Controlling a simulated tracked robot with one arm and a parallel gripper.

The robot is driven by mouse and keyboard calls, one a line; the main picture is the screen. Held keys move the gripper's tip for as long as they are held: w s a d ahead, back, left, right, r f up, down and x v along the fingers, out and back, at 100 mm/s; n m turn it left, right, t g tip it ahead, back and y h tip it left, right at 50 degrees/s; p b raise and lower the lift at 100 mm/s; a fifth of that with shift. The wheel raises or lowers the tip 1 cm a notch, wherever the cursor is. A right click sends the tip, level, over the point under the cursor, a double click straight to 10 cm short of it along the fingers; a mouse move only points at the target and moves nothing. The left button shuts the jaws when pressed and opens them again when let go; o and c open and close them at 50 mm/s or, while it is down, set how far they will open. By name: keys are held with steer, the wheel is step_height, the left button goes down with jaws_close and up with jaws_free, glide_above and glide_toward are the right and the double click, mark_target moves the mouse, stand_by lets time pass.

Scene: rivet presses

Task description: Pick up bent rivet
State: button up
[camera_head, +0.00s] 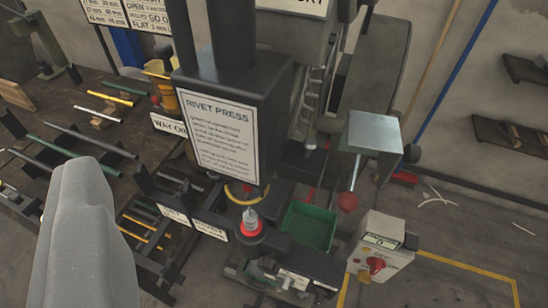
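No bent rivet can be made out for sure. A small grey pointed metal piece (250,217) stands upright in a red ring (250,229) on the bed of the rivet press (226,130); whether it is a rivet, and whether it is bent, is too small to tell. A large pale grey rounded part, which looks like part of my gripper (85,235), fills the lower left, close to the camera and apart from the press. Its fingertips cannot be told apart, and nothing is seen held.
A green bin (308,226) sits right of the red ring. A control box (381,246) with a red knob stands at the lower right. A rack of rods (85,125) is at the left. Open floor (470,225) lies at the right, with yellow lines.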

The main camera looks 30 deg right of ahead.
step_height(320, 180, down, 4)
steer(key=w+d+m+h+p, duration=0.1)
steer(key=w+d, duration=0.1)
steer(key=m+g+h+p, duration=0.2)
steer(key=m+h+p, duration=0.2)
steer(key=h, duration=0.3)
glide_toward(311, 150)
steer(key=x, duration=0.2)
steer(key=r+x, duration=0.1)
steer(key=x, duration=0.2)
steer(key=shift+w+r, duration=0.1)
steer(key=shift+f+x, duration=0.1)
steer(key=shift+x, duration=1.2)
steer(key=shift+f+x, duration=0.15)
steer(key=shift+x, duration=1.2)
steer(key=shift+a+n, duration=0.1)
steer(key=shift+n, duration=0.2)
jaws_close()
